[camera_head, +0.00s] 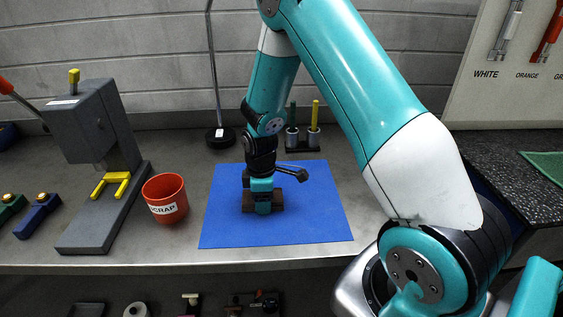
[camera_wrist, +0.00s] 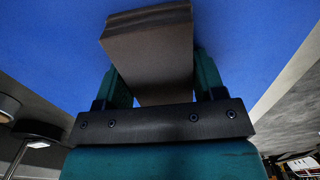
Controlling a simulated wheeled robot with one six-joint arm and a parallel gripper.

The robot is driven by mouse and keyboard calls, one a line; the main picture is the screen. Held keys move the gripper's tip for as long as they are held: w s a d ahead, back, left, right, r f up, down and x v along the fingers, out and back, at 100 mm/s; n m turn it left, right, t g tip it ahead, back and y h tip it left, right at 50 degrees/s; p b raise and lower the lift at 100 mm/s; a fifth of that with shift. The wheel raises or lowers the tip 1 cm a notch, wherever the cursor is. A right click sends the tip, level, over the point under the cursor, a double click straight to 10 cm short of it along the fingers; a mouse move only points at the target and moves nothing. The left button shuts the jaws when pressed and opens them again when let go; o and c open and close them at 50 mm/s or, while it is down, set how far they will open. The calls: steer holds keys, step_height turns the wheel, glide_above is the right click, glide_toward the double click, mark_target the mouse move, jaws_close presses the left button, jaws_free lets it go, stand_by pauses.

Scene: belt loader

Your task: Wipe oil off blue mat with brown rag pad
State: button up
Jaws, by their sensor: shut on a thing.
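The blue mat (camera_head: 320,225) lies flat on the grey bench in the middle of the head view; it also fills the top of the wrist view (camera_wrist: 260,35). My gripper (camera_head: 263,206) is over the middle of the mat, pointing down. It is shut on the brown rag pad (camera_head: 248,202), which shows between the fingers in the wrist view (camera_wrist: 150,60). The pad is at or just above the mat; I cannot tell whether it touches. I see no oil on the visible part of the mat; the area under the pad and gripper is hidden.
A red scrap cup (camera_head: 166,199) stands left of the mat, beside a grey press (camera_head: 95,150) with a yellow fork. A holder with green and yellow sticks (camera_head: 303,138) and a stand base (camera_head: 220,137) are behind the mat. The mat's front right is clear.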

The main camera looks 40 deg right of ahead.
steer(key=shift+w+a, duration=0.25)
steer(key=shift+a, duration=0.2)
step_height(320, 180, up, 4)
steer(key=shift+d+f+p, duration=0.1)
steer(key=shift+f+p, duration=0.05)
steer(key=shift+p, duration=1)
steer(key=shift+r+p, duration=1.85)
steer(key=shift+r, duration=0.45)
